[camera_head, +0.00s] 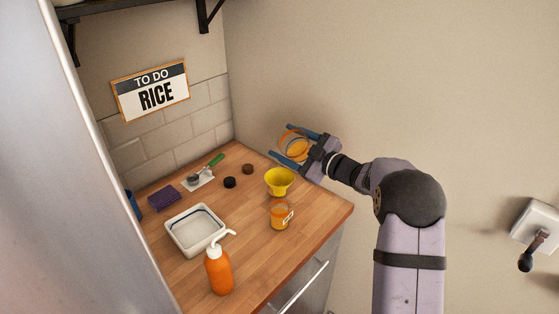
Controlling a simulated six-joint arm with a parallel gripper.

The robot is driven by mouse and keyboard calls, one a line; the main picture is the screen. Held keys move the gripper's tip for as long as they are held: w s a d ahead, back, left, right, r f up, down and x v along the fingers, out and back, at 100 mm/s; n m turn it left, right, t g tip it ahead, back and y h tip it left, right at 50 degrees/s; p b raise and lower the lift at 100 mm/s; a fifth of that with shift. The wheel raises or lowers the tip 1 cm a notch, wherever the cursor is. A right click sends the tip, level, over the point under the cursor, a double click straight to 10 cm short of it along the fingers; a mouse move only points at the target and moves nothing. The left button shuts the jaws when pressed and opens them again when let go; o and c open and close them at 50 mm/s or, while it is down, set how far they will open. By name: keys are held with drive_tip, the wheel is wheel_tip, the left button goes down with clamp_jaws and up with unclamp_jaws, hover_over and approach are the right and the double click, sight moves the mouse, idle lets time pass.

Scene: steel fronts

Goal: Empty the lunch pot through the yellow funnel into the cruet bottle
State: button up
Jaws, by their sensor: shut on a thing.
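My gripper (281,141) is shut on a round, orange-rimmed pot (294,149), which looks like the lunch pot. It holds the pot in the air above the back right of the counter, beyond the yellow funnel. The pot looks tilted; its contents are unclear. I cannot tell what the funnel rests on. No cruet bottle is clearly recognisable; it may be hidden at the funnel or be the labelled jar.
On the wooden counter (257,250) are a white dish (171,227), an orange pump bottle (219,272), a purple sponge (164,198), a green-handled tool (215,160), and dark round caps (229,183). A wall sign (152,91) reads "TO DO RICE". A steel front bounds the left.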

sight(285, 135)
drive_tip(key=m+p, duration=0.1)
drive_tip(key=p, duration=0.1)
drive_tip(key=r+m+p, duration=0.1)
drive_tip(key=m+p, duration=0.1)
drive_tip(key=s+a+m+p, duration=0.1)
drive_tip(key=p, duration=0.1)
drive_tip(key=shift+r, duration=0.3)
drive_tip(key=shift+f+m+b, duration=0.3)
drive_tip(key=shift+f+b, duration=0.3)
drive_tip(key=shift+b, duration=0.15)
drive_tip(key=shift+r+p, duration=1)
drive_tip(key=shift+r, duration=0.55)
drive_tip(key=s+d+f+n+g+y+p, duration=0.1)
drive_tip(key=s+f+n+g+y, duration=0.15)
drive_tip(key=s, duration=0.45)
drive_tip(key=s+d+f+n+g+y+p, duration=0.1)
drive_tip(key=s+f+n+g+y+p, duration=0.2)
drive_tip(key=s, duration=0.5)
drive_tip(key=s+d+f+m+t+h+b, duration=0.1)
drive_tip(key=s+d+f+b, duration=0.1)
drive_tip(key=s+f, duration=0.4)
drive_tip(key=s+d+f+m+t+h+b, duration=0.2)
drive_tip(key=s+d+f, duration=0.3)
drive_tip(key=f, duration=0.3)
drive_tip(key=shift+s+f, duration=0.2)
drive_tip(key=shift+s, duration=0.7)
